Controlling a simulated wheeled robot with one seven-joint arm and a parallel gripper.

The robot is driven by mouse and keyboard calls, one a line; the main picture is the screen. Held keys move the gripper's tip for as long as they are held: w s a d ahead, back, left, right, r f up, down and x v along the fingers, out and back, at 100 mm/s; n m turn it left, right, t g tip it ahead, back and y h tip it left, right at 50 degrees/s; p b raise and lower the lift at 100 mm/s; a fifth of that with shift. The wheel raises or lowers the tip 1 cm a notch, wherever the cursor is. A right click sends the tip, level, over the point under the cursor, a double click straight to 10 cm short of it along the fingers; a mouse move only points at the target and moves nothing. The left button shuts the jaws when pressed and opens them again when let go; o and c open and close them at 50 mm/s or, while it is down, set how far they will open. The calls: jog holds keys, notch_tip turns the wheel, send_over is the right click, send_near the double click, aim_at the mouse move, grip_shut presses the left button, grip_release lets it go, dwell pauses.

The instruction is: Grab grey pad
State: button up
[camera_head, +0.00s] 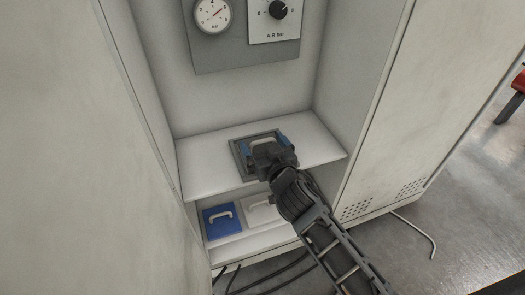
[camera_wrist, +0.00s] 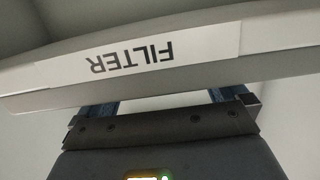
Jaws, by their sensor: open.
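The grey pad (camera_head: 236,155) is a square plate lying on the upper shelf of the open cabinet. My gripper (camera_head: 265,143) is over it and hides much of it. Its two blue fingers stand apart, one on each side of a pale shape that looks like the pad's handle. In the wrist view, my gripper (camera_wrist: 160,99) is open, with a pale patch between its fingers. A white strip labelled FILTER (camera_wrist: 130,57), upside down, crosses in front of the fingers there. I cannot tell whether the fingers touch the handle.
The upper shelf (camera_head: 205,175) is otherwise bare. Below it, a blue pad (camera_head: 217,225) and a white pad (camera_head: 257,213) with handles sit in the lower compartment. A panel with a gauge (camera_head: 212,14) and a knob (camera_head: 278,9) is on the back wall. Cabinet walls close in both sides.

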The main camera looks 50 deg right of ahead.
jog(key=shift+x, duration=1.35)
jog(key=shift+c, duration=0.3)
jog(key=c, duration=0.7)
